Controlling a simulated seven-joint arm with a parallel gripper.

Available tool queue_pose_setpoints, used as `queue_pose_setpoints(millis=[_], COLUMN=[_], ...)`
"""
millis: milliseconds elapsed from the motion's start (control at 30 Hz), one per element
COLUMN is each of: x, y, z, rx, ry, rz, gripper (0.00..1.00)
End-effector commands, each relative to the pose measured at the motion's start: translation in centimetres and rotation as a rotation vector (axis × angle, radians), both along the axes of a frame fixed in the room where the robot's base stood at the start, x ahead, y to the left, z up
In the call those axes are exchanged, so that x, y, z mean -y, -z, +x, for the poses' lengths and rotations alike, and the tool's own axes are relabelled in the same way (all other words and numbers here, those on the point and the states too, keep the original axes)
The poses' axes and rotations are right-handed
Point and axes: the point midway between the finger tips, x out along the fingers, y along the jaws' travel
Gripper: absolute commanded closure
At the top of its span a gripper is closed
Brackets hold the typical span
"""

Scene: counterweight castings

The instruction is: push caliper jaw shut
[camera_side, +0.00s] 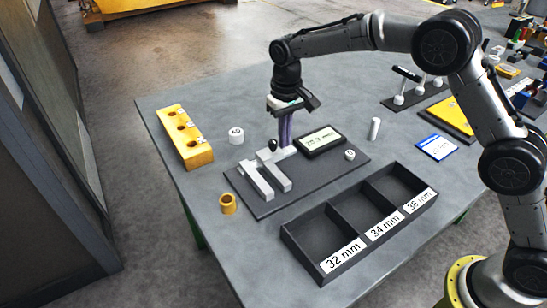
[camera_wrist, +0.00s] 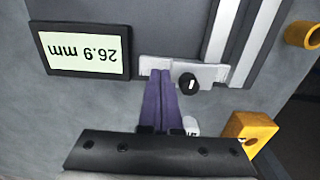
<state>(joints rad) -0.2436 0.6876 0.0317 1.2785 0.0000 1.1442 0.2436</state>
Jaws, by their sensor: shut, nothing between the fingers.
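The caliper lies on a dark board (camera_side: 245,203). Its two pale jaws (camera_side: 264,178) stand apart with a narrow dark gap between them; they also show at the top of the wrist view (camera_wrist: 240,40). A pale bar with a black knob (camera_wrist: 187,80) joins them. The display (camera_side: 320,140) sits beside the bar and reads 26.9 mm, upside down in the wrist view (camera_wrist: 85,50). My gripper (camera_side: 285,146) is shut and empty. Its purple fingertips (camera_wrist: 160,76) are at the bar, between display and knob; whether they touch it I cannot tell.
A black bin (camera_side: 322,232) with three compartments, labelled 32, 34 and 36 mm, stands in front. A yellow block with holes (camera_side: 183,138) is at left.

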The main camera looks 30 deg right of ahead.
Motion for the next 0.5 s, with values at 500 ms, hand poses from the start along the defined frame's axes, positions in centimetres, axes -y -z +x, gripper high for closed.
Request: queue_pose_setpoints(millis=[500], x=[-0.63], y=[-0.02], z=[0.04], rx=[0.001], ry=[0.0], rz=[0.0], gripper=[1.0])
